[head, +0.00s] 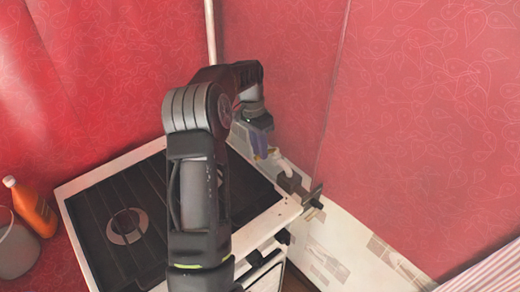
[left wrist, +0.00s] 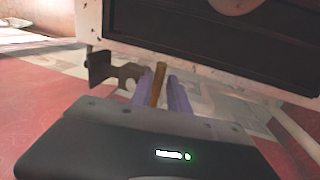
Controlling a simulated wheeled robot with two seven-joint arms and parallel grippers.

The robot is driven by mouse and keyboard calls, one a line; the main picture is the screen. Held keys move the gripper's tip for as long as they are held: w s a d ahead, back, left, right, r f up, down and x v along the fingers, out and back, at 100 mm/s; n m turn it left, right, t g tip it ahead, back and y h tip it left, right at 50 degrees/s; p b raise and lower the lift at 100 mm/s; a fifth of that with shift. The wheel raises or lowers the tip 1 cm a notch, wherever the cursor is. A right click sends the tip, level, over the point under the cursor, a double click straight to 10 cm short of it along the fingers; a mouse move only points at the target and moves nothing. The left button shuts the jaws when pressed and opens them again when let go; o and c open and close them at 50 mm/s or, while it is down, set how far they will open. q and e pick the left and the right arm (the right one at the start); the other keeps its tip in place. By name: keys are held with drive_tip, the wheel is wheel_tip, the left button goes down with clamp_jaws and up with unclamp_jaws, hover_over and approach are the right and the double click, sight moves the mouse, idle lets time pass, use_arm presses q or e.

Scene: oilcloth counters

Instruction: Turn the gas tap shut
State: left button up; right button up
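The gas tap shows in the left wrist view as a brass-coloured lever (left wrist: 159,82), standing slightly tilted between the two purple fingers of my left gripper (left wrist: 161,88). The lever looks close to the left finger, with a narrow gap on its right side, so the fingers appear open around it. In the head view my left gripper (head: 260,143) points down at the back right corner of the stove, beside a pale bent pipe (head: 283,165). The tap itself is mostly hidden there by the gripper. My right gripper is in neither view.
The stove (head: 97,187) with its dark top and white rim stands under my left arm. A dark metal bracket (head: 313,196) sticks out at its right corner and shows in the left wrist view (left wrist: 113,72). An orange bottle (head: 32,207) stands at the far left. Red walls close in behind.

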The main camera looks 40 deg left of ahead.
use_arm(q)
drive_tip(key=o, duration=0.3)
wheel_tip(320, 180, up, 8)
drive_tip(key=a+p, duration=0.1)
drive_tip(key=p, duration=0.2)
drive_tip(key=shift+a+f+p, duration=0.2)
drive_tip(key=shift+a+p, duration=0.05)
drive_tip(key=shift+p, duration=0.05)
idle(0.6)
